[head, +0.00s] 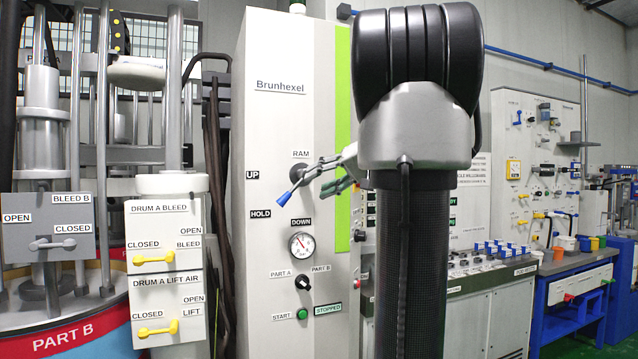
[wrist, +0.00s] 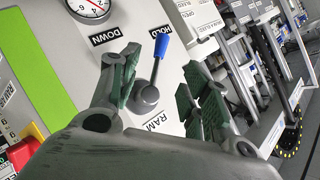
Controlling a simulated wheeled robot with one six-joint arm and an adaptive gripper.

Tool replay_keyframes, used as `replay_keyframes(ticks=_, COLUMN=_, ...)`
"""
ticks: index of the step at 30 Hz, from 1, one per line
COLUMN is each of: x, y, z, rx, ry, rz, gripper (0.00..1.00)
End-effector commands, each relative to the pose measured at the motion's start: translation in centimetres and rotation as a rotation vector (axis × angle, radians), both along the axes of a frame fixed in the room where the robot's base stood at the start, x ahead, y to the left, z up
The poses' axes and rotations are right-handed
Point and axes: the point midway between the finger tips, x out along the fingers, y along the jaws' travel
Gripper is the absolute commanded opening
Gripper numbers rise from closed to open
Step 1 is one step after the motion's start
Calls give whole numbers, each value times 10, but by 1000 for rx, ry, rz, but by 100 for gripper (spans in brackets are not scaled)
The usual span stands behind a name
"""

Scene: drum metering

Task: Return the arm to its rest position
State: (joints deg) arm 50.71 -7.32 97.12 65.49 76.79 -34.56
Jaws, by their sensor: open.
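My gripper (head: 326,172) is in front of the Brunhexel panel (head: 268,130) in the head view, just right of the RAM lever, partly hidden behind my dark arm. In the wrist view its two green-grey fingers (wrist: 163,85) are spread apart with nothing held. The RAM lever (head: 291,184) has a blue handle pointing down-left toward the HOLD label. In the wrist view the lever (wrist: 152,85) shows in the gap between the fingers, and I see no finger touching it. My upright arm fills the middle of the head view.
A pressure gauge (head: 302,244) and a PART A/PART B selector (head: 303,283) sit below the lever. Drum A valve boxes (head: 166,221) and a grey Bleed B box (head: 48,228) stand left. A blue workbench (head: 575,285) stands right. A red button (wrist: 25,152) shows in the wrist view.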

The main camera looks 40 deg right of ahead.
Motion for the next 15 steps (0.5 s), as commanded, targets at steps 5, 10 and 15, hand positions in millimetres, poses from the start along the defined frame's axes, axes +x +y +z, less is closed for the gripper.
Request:
replay_keyframes(ticks=5, x=0, y=0, z=0, rx=0, ry=0, rz=0, gripper=47)
replay_keyframes(ticks=10, x=0, y=0, z=0, rx=12, ry=5, rz=-6, gripper=47)
replay_keyframes(ticks=15, x=-12, y=-21, z=-37, rx=63, ry=152, rz=-124, gripper=47)
